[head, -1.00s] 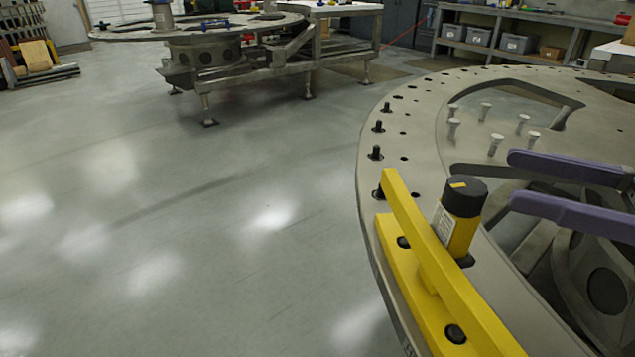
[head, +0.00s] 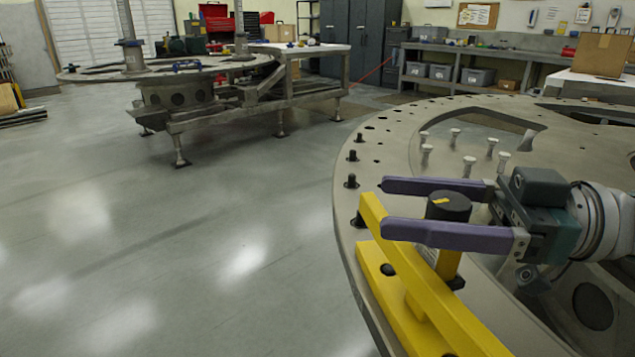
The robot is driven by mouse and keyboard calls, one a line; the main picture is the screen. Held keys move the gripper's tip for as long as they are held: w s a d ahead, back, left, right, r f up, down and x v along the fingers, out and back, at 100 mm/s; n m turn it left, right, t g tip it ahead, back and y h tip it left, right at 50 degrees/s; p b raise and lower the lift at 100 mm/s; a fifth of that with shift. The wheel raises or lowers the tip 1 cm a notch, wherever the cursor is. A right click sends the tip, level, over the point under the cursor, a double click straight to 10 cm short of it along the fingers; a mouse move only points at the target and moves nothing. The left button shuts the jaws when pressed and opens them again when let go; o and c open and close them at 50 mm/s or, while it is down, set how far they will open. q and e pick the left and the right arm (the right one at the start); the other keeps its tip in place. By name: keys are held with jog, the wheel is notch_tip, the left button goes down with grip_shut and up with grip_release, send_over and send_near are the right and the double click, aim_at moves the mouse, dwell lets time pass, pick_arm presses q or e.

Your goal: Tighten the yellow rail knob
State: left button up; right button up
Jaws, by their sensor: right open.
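The yellow rail (head: 405,262) is fixed along the near left rim of the grey turret plate (head: 350,222). The rail knob (head: 448,206) is a black cap with a yellow mark on its top, on a yellow post beside the rail's bar. My right gripper (head: 383,207) comes in from the right with its two purple fingers wide apart. In the picture the fingers lie on either side of the knob, one beyond it and one in front, hiding part of the post. Whether they touch the knob cannot be told. My left gripper is not in view.
Several bolts (head: 469,166) stand upright on the plate behind the gripper. Black studs (head: 351,181) line the plate's left edge. Another turret assembly (head: 180,120) stands at the back left. The floor on the left is clear.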

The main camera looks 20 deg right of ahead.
jog(key=shift+c, duration=0.4)
grip_shut()
